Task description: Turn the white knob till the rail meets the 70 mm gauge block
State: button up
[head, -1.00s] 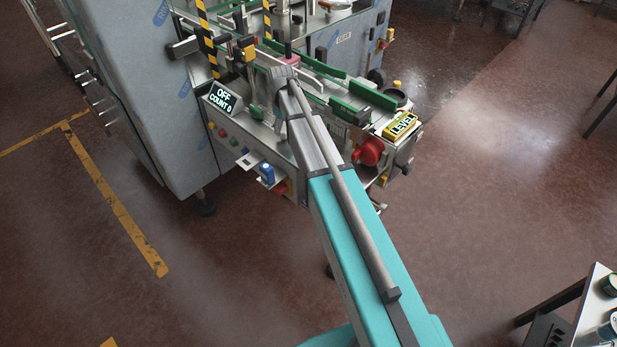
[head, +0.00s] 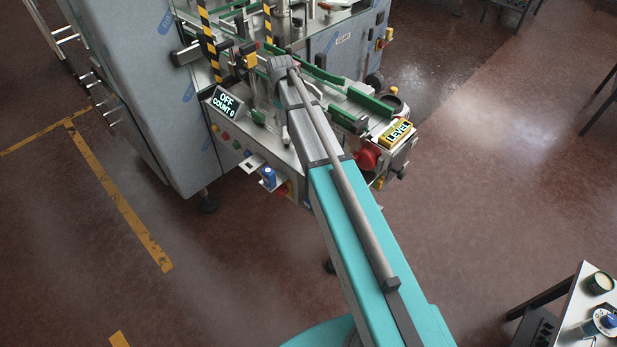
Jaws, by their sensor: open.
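Green guide rails (head: 322,76) run along the conveyor of the steel machine, and a nearer green rail piece (head: 371,103) lies toward its right end. I cannot pick out the white knob or the 70 mm gauge block; my arm covers part of the conveyor. My arm reaches up over the machine's front edge, and its wrist is above the conveyor near the rails. My gripper's jaws are hidden behind the wrist. I cannot see whether they touch anything.
A display reading OFF, COUNT 0 (head: 227,101) is left of my arm. A red knob (head: 367,157) and a yellow LEVEL label (head: 398,132) are close on its right. Striped posts (head: 211,45) rise behind. A table (head: 567,318) is at lower right; the floor between is clear.

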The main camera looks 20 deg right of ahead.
jog(key=shift+r+p, duration=3.45)
jog(key=shift+r, duration=0.3)
jog(key=s+f+m+b, duration=0.3)
jog(key=s+f+b, duration=0.2)
jog(key=s, duration=0.8)
jog(key=s+f+m+b, duration=0.3)
jog(key=s+f+b, duration=0.3)
jog(key=s, duration=0.6)
jog(key=shift+s+d, duration=0.35)
jog(key=shift+s, duration=0.05)
jog(key=o, duration=0.3)
jog(key=shift+w+r, duration=0.1)
jog(key=shift+o, duration=0.9)
jog(key=shift+w+r, duration=0.15)
jog(key=shift+w, duration=0.15)
notch_tip(320, 180, up, 10)
jog(key=n+p, duration=1)
jog(key=n, duration=0.5)
send_over(285, 132)
jog(key=shift+d, duration=0.1)
jog(key=shift+f, duration=0.3)
